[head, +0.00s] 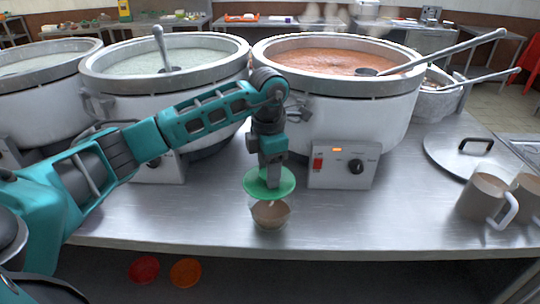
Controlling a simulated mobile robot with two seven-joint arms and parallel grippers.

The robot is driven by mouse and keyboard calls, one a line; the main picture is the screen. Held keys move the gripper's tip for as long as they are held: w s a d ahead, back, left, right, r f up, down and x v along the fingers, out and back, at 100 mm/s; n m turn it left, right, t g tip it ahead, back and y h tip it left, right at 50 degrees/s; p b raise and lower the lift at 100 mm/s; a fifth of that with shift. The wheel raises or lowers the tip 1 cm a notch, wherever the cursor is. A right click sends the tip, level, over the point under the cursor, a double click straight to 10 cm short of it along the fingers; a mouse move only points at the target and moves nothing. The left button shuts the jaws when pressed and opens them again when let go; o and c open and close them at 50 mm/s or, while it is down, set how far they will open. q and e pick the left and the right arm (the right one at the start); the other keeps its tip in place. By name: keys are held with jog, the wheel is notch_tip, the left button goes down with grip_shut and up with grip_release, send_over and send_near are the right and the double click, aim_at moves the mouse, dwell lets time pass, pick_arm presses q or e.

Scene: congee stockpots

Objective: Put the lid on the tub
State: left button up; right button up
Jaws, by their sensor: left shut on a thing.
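My left gripper (272,176) points down and is shut on a green round lid (254,184). It holds the lid roughly level, directly over a small clear tub (270,216) with brownish contents. The tub stands upright near the front edge of the steel counter. The lid hides the far part of the tub's rim. The lid looks slightly above the tub; I cannot tell whether they touch. My right gripper is not in view.
Big stockpots stand behind: one with pale congee (190,112), one with reddish congee (350,119). A control box (342,166) sits just right of the gripper. A metal pot lid (445,160) and mugs (482,196) are at right. Orange and red lids (186,272) lie below the counter.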

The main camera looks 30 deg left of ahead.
pick_arm(q)
jog(key=shift+w+d+f, duration=0.1)
jog(key=shift+d+f, duration=0.15)
jog(key=shift+f+b, duration=1.9)
jog(key=shift+f, duration=0.6)
jog(key=o, duration=1.1)
jog(key=shift+r+p, duration=2.55)
jog(key=shift+r, duration=0.95)
